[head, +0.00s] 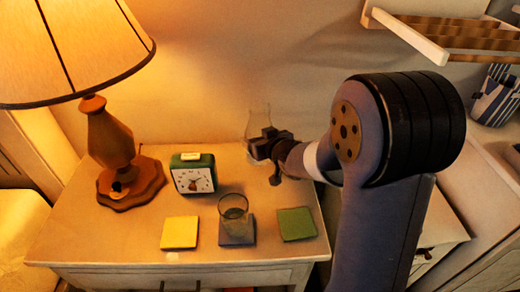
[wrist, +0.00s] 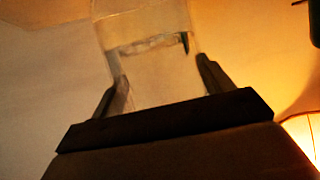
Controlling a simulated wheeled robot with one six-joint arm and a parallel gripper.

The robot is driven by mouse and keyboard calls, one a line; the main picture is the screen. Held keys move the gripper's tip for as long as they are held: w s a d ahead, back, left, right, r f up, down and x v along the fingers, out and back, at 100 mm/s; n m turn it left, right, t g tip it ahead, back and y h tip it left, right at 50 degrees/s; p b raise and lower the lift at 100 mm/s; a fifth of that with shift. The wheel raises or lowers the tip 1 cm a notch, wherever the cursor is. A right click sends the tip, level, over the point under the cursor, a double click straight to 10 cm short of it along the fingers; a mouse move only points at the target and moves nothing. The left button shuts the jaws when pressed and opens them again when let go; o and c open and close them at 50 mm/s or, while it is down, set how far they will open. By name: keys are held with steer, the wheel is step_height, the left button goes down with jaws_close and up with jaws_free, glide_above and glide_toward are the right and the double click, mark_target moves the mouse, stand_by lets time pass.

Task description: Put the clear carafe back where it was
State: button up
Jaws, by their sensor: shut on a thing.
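The clear carafe (head: 258,120) is at the back of the nightstand, in front of the wall, to the right of the green clock. My gripper (head: 264,145) is shut on it and hides its lower part in the head view. In the wrist view the see-through carafe (wrist: 150,62) stands between the two fingers of my gripper (wrist: 161,82). I cannot tell whether its base touches the nightstand top.
The nightstand (head: 120,235) bears a lit lamp (head: 112,140), a green clock (head: 193,174), and yellow (head: 180,232), blue (head: 237,238) and green (head: 296,224) coasters. A clear glass (head: 233,212) stands on the blue coaster. A wooden rack (head: 450,35) is at upper right.

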steer(key=shift+f+b, duration=0.45)
steer(key=shift+f, duration=1.05)
steer(key=shift+f, duration=0.2)
steer(key=o, duration=1.5)
steer(key=shift+o, duration=0.2)
steer(key=shift+r, duration=0.1)
steer(key=shift+s+d+r, duration=0.15)
steer(key=shift+s+r, duration=0.05)
steer(key=shift+s, duration=0.05)
steer(key=p+v, duration=0.2)
steer(key=v, duration=0.9)
steer(key=shift+s, duration=0.2)
